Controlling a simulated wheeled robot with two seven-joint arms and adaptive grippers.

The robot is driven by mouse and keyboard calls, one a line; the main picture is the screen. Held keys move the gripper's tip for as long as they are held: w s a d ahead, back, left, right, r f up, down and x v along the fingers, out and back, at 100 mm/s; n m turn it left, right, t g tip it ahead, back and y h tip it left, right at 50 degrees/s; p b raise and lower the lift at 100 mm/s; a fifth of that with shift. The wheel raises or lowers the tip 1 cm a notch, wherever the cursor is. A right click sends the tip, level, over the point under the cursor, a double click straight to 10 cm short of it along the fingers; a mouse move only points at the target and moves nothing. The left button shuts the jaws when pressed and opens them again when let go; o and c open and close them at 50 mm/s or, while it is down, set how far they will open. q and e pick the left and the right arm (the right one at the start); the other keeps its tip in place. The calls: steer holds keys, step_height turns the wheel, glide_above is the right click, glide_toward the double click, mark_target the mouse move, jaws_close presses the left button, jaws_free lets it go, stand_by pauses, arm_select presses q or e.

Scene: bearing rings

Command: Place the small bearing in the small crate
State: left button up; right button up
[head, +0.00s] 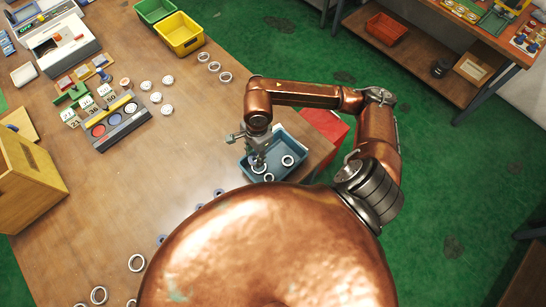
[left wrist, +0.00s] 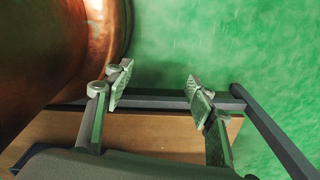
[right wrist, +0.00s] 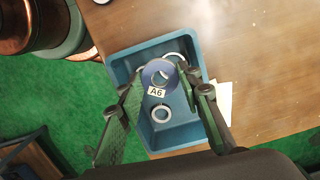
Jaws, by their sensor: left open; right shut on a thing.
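My right gripper (head: 257,158) is above the blue crate (head: 303,150) and points down into it. In the right wrist view its fingertips (right wrist: 162,82) are shut on a small bearing (right wrist: 149,74), a ring with a blue-grey face. A white "A6" tag (right wrist: 157,91) shows just below the ring; I cannot tell what it is fixed to. The held ring overlaps the crate (right wrist: 123,72) in view; its height over the crate floor is unclear. My left gripper (left wrist: 158,88) is open and empty, away from the crate, with table edge and green floor behind it.
Pale rings lie in the crate, one (right wrist: 161,113) near its middle. Green (head: 152,10) and yellow (head: 180,34) bins stand at the table's back. Several loose rings lie on the table, some at the near edge (head: 137,263). A red thing (head: 326,126) is beside the crate.

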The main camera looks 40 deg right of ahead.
steer(key=s+m, duration=0.3)
steer(key=m, duration=0.4)
steer(key=m+t+p, duration=0.1)
steer(key=m+p, duration=0.3)
glide_above(277, 151)
steer(key=shift+h, duration=0.3)
steer(key=f, duration=1)
steer(key=shift+s+a, duration=0.35)
steer(key=shift+a, duration=0.05)
steer(key=shift+w+d+f, duration=0.15)
steer(key=shift+d+f, duration=0.15)
steer(key=shift+f, duration=0.2)
step_height(277, 151, down, 3)
steer(key=shift+d+r+p, duration=0.1)
steer(key=shift+p, duration=0.3)
arm_select(q)
steer(key=w+r, duration=0.3)
steer(key=r, duration=0.2)
steer(key=shift+w+d+t, duration=0.2)
steer(key=shift+d+t, duration=0.05)
steer(key=shift+t, duration=0.05)
arm_select(e)
steer(key=shift+f, duration=0.2)
steer(key=shift+f, duration=0.1)
